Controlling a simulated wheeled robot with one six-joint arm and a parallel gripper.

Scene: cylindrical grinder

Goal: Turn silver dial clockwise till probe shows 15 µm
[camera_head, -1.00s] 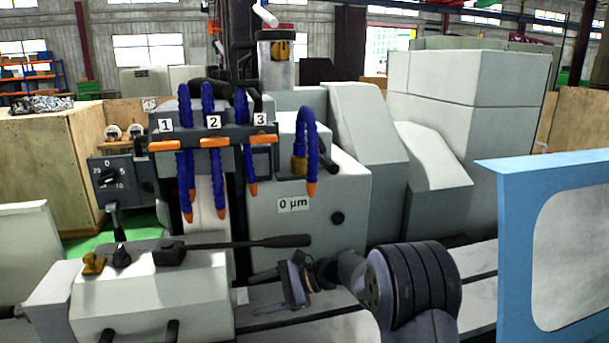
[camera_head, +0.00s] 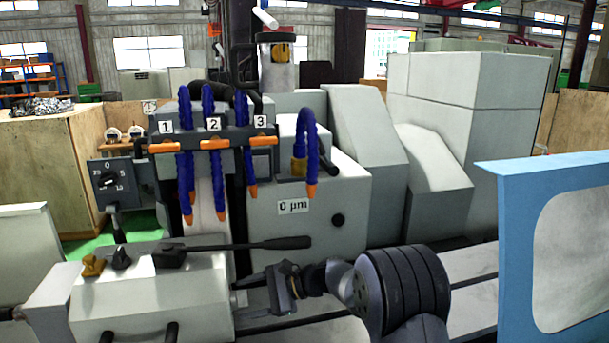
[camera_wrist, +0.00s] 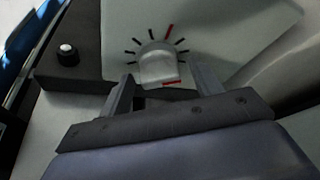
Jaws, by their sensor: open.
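The silver dial (camera_wrist: 157,64) is in the wrist view, on a pale plate with black tick marks around it and one longer red tick at its upper right. A red mark shows on the dial's near end. My gripper (camera_wrist: 163,82) is open, with one finger on each side of the dial's near part; I cannot tell whether they touch it. In the head view my gripper (camera_head: 246,288) is low at the centre, against the machine front, and the dial is not visible there. The probe readout (camera_head: 293,206) shows 0 µm.
A black knob with a white top (camera_wrist: 67,54) sits left of the dial. A long black lever (camera_head: 250,244) lies above my gripper. Blue hoses with orange nozzles (camera_head: 208,150) hang above. A blue-framed panel (camera_head: 515,250) stands at the right.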

